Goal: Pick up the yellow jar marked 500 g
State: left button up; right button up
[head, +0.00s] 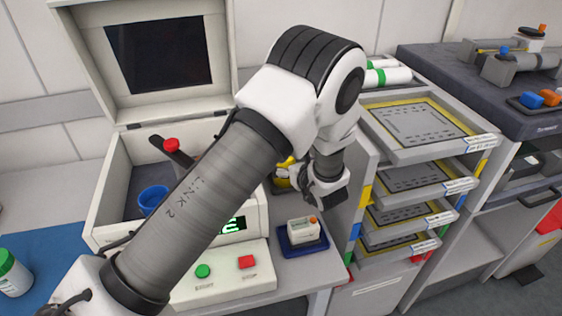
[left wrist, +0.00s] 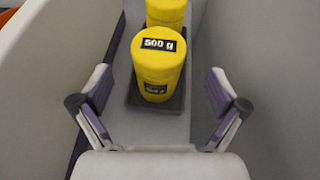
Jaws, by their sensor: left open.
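A yellow jar (left wrist: 158,70) stands upright in a dark tray (left wrist: 178,104) in the left wrist view. A "500 g" label shows at its top, and a second label on its side is too small to read. Another yellow jar (left wrist: 166,12) stands right behind it, cut off by the frame. My right gripper is out of view.
Grey walls (left wrist: 40,75) flank the jars closely. A box with a raised screen lid (head: 160,55) stands left, with start and stop buttons in front. A blue tray (head: 290,246) holds a small white device. A drawer rack (head: 400,150) stands right. A green-lidded jar (head: 14,275) sits far left.

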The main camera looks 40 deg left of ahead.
pick_arm(q)
jog(key=p+x, duration=0.1)
jog(key=x, duration=0.5)
jog(key=shift+s+r, duration=0.1)
jog(key=shift+d+r, duration=0.1)
jog(key=shift+s+d+r, duration=0.1)
jog(key=c, duration=1.8)
